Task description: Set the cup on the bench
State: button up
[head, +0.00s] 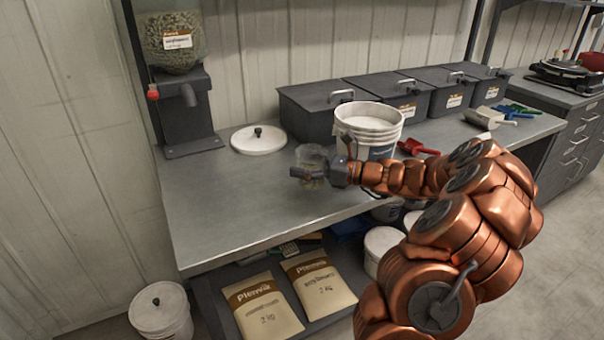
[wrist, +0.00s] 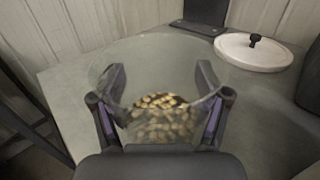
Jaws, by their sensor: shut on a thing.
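A clear cup (head: 312,155) with tan seeds in its bottom is between my gripper's fingers. The cup also fills the middle of the wrist view (wrist: 160,75), with the seeds low in it. My gripper (head: 318,174) is shut on the cup, one finger on each side. The grey bench (head: 240,220) lies beneath, and the cup is over its front-middle part. I cannot tell whether the cup's base touches the bench top. The fingers and wrist hide part of the cup in the head view.
A seed dispenser (head: 185,105) stands at the back left. A white lid (head: 258,139) lies behind the cup. A white bucket (head: 368,128) stands to the right, with dark bins (head: 320,108) behind and a red scoop (head: 415,147) nearby. The bench's left front is clear.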

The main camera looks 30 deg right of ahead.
jog(key=shift+w+d+f, duration=0.1)
jog(key=shift+w, duration=0.25)
jog(key=shift+f, duration=1.65)
jog(key=shift+f, duration=0.15)
jog(key=o, duration=1.3)
jog(key=shift+f, duration=0.1)
jog(key=shift+r, duration=0.25)
jog(key=v, duration=1.2)
